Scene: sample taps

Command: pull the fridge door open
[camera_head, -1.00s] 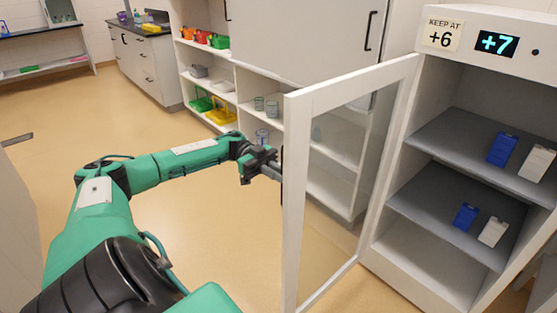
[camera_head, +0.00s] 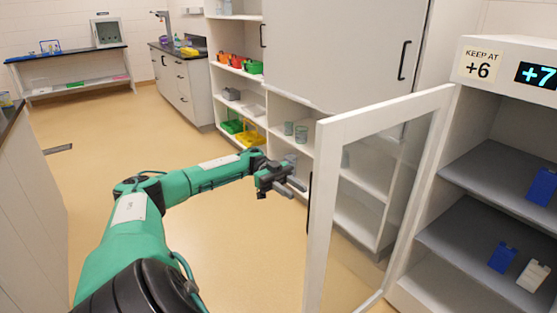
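The fridge door (camera_head: 342,132), a white frame with a clear pane, stands swung wide open from the fridge (camera_head: 450,128) on the right. Its dark upright handle (camera_head: 309,203) shows at the door's free edge. My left gripper (camera_head: 296,189) is just left of the handle. Its two grey fingers look apart, with nothing between them, and a small gap seems to separate them from the handle. My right gripper is not in view.
Inside the fridge, grey shelves (camera_head: 480,222) hold blue and white packs (camera_head: 503,257). A white shelf unit (camera_head: 362,218) with bins and glasses stands behind the door. Open tan floor (camera_head: 110,150) lies left of my arm. A counter (camera_head: 30,170) borders the left.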

